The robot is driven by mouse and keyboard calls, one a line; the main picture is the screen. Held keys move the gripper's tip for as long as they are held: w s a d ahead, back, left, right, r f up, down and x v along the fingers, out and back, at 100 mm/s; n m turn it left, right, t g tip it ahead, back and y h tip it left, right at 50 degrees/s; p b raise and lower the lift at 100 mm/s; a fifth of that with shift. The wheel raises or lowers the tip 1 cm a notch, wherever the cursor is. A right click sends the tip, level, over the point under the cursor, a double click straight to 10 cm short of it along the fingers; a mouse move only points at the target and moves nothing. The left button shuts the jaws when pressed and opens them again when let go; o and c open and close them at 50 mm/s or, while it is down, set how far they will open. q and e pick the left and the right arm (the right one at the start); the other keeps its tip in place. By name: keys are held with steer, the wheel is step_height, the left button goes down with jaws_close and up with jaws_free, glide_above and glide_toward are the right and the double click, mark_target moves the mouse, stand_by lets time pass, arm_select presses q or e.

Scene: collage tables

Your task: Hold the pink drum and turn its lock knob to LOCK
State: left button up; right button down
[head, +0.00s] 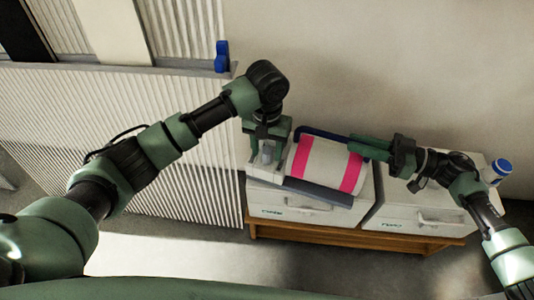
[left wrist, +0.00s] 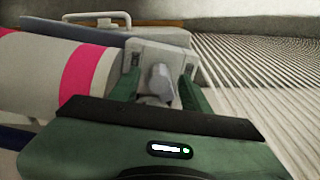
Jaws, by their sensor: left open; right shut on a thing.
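The pink drum (head: 322,164) is a white cylinder with two pink bands, lying on its side in a cradle with dark blue-grey rails. It also shows in the left wrist view (left wrist: 40,70). Its grey lock knob (left wrist: 160,82) stands on a light grey end plate (left wrist: 172,60) at the drum's left end in the head view. My left gripper (head: 267,143) is open, with its fingers on either side of the knob. I cannot tell whether they touch it, and no lock marking is readable. My right gripper (head: 366,149) is shut on the drum's right end.
The cradle rests on a white drawer box (head: 300,209), beside a second one (head: 420,217), on a wooden bench (head: 350,238). A white jar with a blue lid (head: 500,168) stands at the right. A ribbed panel (head: 60,120) stands left; a blue object (head: 221,57) sits on its ledge.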

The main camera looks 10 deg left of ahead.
arm_select(q)
steer(key=shift+f, duration=1.15)
jaws_close()
steer(key=shift+m, duration=0.3)
steer(key=m, duration=0.4)
steer(key=shift+d+r+m, duration=0.1)
steer(key=shift+d+m, duration=0.05)
steer(key=shift+m, duration=0.55)
